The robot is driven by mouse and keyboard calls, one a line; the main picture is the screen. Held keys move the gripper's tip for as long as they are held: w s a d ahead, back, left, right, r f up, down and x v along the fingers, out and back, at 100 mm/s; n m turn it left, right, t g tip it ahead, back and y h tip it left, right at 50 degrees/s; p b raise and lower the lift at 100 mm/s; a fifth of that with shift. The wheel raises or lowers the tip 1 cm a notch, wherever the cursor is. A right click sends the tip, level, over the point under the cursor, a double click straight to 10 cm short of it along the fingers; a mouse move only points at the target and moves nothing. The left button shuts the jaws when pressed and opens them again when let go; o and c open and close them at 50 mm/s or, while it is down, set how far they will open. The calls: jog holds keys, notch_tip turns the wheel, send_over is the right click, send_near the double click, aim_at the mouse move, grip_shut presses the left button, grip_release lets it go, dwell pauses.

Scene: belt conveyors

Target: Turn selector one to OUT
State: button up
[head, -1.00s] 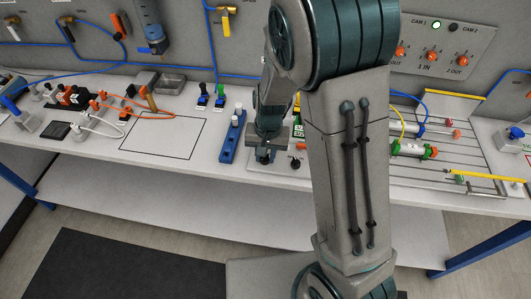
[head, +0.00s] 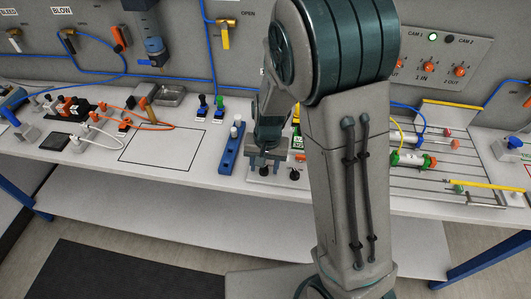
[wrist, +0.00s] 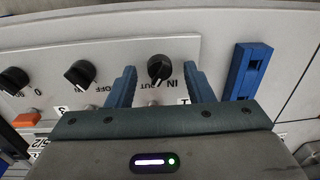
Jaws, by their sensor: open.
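In the wrist view a black selector knob (wrist: 159,68) sits on a pale panel, with OUT and IN printed beside it. A label next to it seems to read 1 but is partly covered by my gripper. My gripper (wrist: 155,80) is open, its two blue fingers on either side of this knob with a gap on each side. I cannot tell whether the fingertips reach down level with the knob. In the head view my gripper (head: 264,163) is low over the panel on the bench, and my arm hides much of that area.
Two more black knobs, one marked OFF (wrist: 80,73) and one marked 0 (wrist: 14,80), stand left in the wrist view. A blue block (wrist: 248,70) is close on the right. In the head view a blue rack (head: 231,150) stands left of my gripper.

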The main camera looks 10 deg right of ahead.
aim_at(267, 170)
notch_tip(267, 170, up, 13)
jog(key=shift+d+r, duration=0.2)
jog(key=shift+d, duration=0.2)
jog(key=shift+s, duration=0.1)
